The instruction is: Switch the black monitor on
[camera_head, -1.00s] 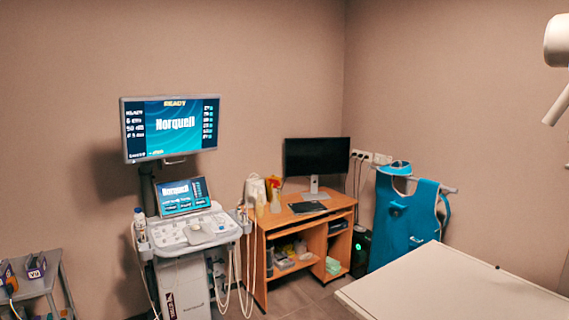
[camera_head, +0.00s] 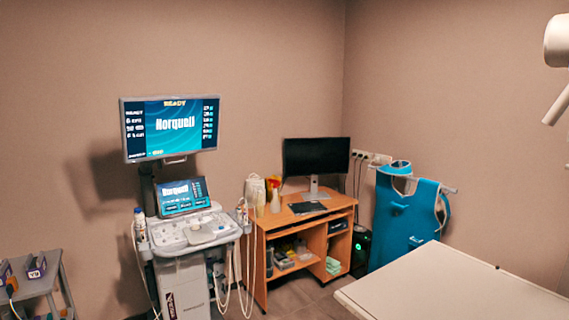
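The black monitor (camera_head: 316,156) stands on a silver stand on the wooden desk (camera_head: 330,204) near the room's corner. Its screen is dark. A dark flat item, perhaps a keyboard (camera_head: 307,208), lies on the desk in front of it. A dark computer box with a green light (camera_head: 361,246) stands on the floor to the right of the desk. Neither of my grippers is in view.
An ultrasound cart (camera_head: 190,237) with a lit screen (camera_head: 171,128) stands left of the desk. A white table (camera_head: 455,291) fills the front right. A blue apron (camera_head: 404,222) hangs right of the desk. A grey trolley (camera_head: 38,286) is at the left edge.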

